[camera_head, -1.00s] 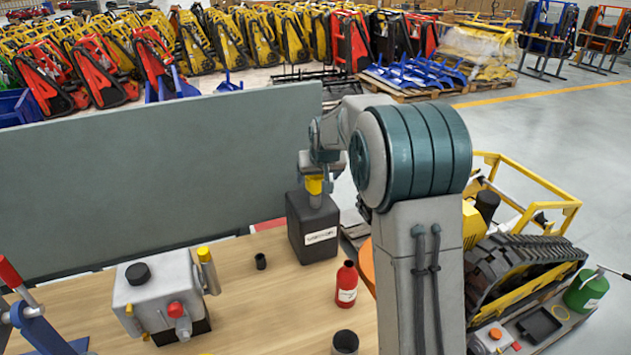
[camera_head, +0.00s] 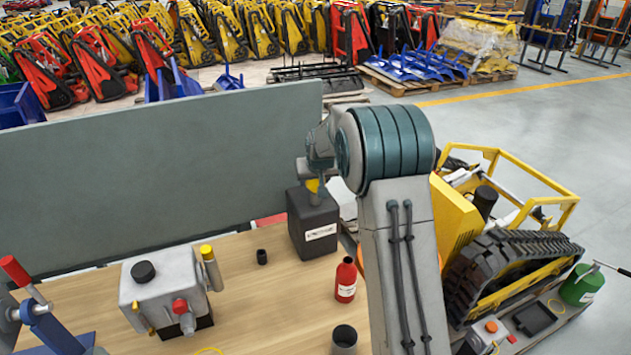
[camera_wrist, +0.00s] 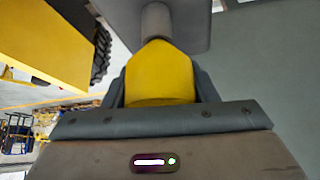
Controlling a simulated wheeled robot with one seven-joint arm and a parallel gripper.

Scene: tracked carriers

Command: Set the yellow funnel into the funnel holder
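The yellow funnel (camera_head: 313,185) sits at the top of a dark canister (camera_head: 313,225) that stands at the back edge of the table. In the wrist view the funnel (camera_wrist: 160,75) fills the space between my fingers, its narrow end toward the canister's grey neck (camera_wrist: 157,20). My gripper (camera_head: 316,180) is around the funnel, one finger on each side; whether the fingers press on it is not clear. A larger black cup (camera_head: 344,340) at the front edge and a smaller black cup (camera_head: 262,257) stand on the table; I cannot tell which is the funnel holder.
A red bottle (camera_head: 346,280) stands in front of the canister. A grey box-shaped unit (camera_head: 163,290) with knobs stands at left on the wooden table (camera_head: 260,320). A grey panel (camera_head: 150,180) rises behind. A yellow tracked carrier (camera_head: 520,270) is at right.

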